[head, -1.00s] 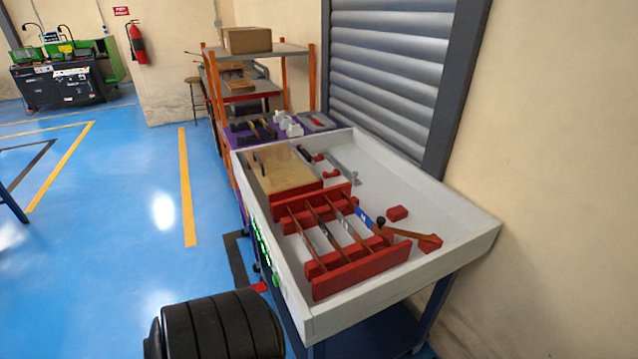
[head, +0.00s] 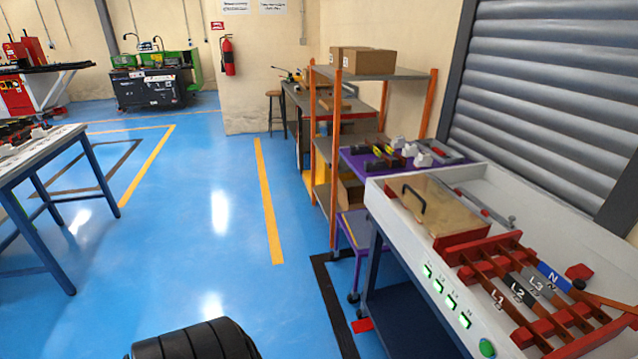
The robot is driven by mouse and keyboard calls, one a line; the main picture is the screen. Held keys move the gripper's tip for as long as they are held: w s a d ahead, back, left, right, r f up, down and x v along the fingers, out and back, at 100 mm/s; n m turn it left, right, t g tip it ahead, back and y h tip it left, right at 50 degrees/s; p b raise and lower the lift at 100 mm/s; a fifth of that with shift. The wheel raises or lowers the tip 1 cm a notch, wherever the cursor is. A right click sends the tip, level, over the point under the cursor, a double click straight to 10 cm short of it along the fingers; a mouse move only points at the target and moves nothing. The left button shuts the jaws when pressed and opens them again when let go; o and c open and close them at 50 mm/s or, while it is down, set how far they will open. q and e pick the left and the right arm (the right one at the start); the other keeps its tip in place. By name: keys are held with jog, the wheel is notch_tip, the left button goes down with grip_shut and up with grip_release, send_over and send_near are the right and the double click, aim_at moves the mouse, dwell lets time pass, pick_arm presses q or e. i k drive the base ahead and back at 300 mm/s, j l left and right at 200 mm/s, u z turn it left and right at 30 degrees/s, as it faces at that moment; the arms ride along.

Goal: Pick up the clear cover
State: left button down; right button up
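The clear cover (head: 433,207) is a see-through, tan-tinted panel with a black handle (head: 413,198) on top. It lies near the far left end of the white tray bench, at the right of the head view. A red block edge shows along its near side. The red busbar holder (head: 505,262) stands just in front of it, with bars labelled L1, L2, L3 and N. Neither gripper is in view. A black ribbed part at the bottom edge looks like part of my arm.
The white tray bench (head: 405,235) has green-lit marks and a green button on its front side. A purple table (head: 372,158) and an orange-post shelf (head: 372,75) stand behind it. A blue-legged table (head: 72,150) is at the left. The blue floor between is clear.

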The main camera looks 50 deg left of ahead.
aim_at(359, 225)
jog(key=u, duration=1.3)
jog(key=z, duration=0.8)
jog(key=i+j+z, duration=0.15)
jog(key=j+z, duration=0.35)
jog(key=i+j+z, duration=0.1)
jog(key=j+z, duration=0.25)
jog(key=z, duration=0.15)
jog(key=j+z, duration=0.5)
jog(key=k+j+z, duration=0.1)
jog(key=j+z, duration=0.4)
